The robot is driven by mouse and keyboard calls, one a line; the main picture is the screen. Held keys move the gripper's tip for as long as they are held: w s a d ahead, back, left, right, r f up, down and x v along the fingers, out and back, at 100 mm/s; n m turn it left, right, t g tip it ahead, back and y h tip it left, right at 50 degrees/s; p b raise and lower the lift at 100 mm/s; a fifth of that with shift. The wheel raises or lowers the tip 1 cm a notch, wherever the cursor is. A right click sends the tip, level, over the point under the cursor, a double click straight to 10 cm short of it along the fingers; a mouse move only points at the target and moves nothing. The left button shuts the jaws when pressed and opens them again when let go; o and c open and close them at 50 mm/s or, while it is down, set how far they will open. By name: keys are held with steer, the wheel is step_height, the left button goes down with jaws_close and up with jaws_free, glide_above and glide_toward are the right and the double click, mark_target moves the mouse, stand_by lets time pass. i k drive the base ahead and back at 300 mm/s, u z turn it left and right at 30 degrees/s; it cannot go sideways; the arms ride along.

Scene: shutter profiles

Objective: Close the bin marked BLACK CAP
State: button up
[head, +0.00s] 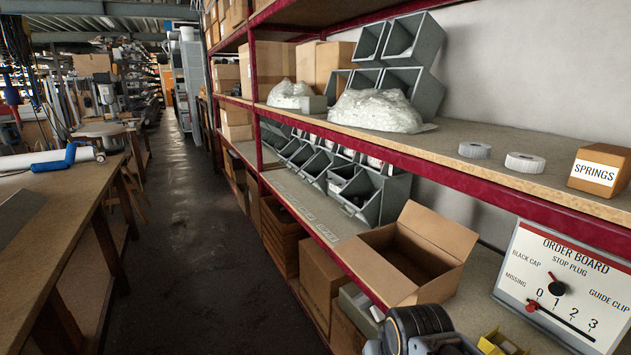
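No bin with a readable BLACK CAP label shows in the head view. Several grey open-front bins (372,195) stand in rows on the middle shelf, and their labels are too small to read. More grey bins (415,40) are stacked on the shelf above, their open fronts showing. The words BLACK CAP can be read only on the white order board (565,285) at the lower right, beside a dial with a black knob. Part of my arm shows at the bottom edge, right of centre. My gripper is not in view.
An open cardboard box (385,268) stands on the middle shelf. A yellow bin (497,344) is partly cut off at the bottom. The upper shelf holds plastic-wrapped goods (375,110), two white rolls and a SPRINGS box (600,170). The aisle floor (190,255) on the left is clear beside a workbench.

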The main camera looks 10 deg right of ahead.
mark_target(322, 162)
steer(key=i, duration=0.45)
steer(key=u, duration=0.65)
steer(key=i, duration=0.9)
steer(key=u, duration=0.8)
steer(key=i, duration=1.3)
steer(key=z, duration=0.65)
steer(key=i, duration=0.95)
steer(key=z, duration=0.5)
